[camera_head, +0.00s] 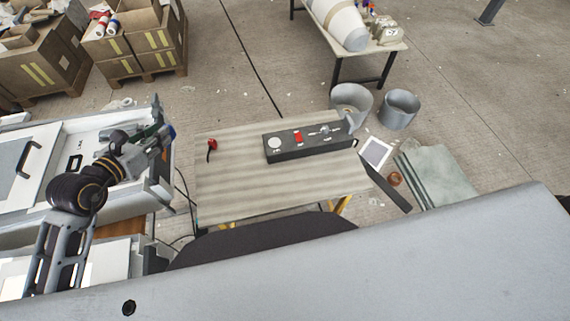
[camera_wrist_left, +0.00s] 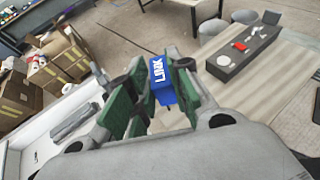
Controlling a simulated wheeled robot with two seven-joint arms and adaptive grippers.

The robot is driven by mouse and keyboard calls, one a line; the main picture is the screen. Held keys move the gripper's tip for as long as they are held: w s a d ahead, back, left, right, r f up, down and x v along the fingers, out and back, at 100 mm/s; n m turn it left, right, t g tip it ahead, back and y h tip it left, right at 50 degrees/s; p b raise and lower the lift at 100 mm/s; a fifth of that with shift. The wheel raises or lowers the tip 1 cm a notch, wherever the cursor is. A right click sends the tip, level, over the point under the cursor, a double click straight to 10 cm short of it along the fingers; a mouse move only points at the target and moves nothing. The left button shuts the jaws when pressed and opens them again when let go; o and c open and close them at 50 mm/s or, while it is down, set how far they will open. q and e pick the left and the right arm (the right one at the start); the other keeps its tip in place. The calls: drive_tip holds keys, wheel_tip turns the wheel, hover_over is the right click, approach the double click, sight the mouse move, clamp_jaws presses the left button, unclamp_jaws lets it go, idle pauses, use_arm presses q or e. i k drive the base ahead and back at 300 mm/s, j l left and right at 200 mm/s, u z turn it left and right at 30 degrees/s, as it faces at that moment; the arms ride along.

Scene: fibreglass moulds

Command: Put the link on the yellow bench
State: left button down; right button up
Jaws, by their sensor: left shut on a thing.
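My left gripper (camera_head: 157,138) is shut on the link, a small blue block (camera_head: 169,132) with white lettering. In the left wrist view the link (camera_wrist_left: 162,80) sits between the green finger pads of the gripper (camera_wrist_left: 163,92). The gripper holds it left of the yellow bench, above the side of a white workstation. The yellow bench (camera_head: 230,182) has a pale wooden top and yellow legs, and stands in the middle of the head view. It also shows at the right of the left wrist view (camera_wrist_left: 275,72). My right gripper is not in view.
The front and middle of the top are clear. A white workstation (camera_head: 32,152) stands left; grey buckets (camera_head: 398,108) stand behind right.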

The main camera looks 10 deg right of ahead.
sight(308, 180)
drive_tip(key=k+l+z, duration=0.6)
drive_tip(key=l+z, duration=0.15)
drive_tip(key=l, duration=0.25)
drive_tip(key=k+l+z, duration=0.25)
drive_tip(key=l, duration=0.15)
drive_tip(key=i+j, duration=0.05)
drive_tip(key=i, duration=0.05)
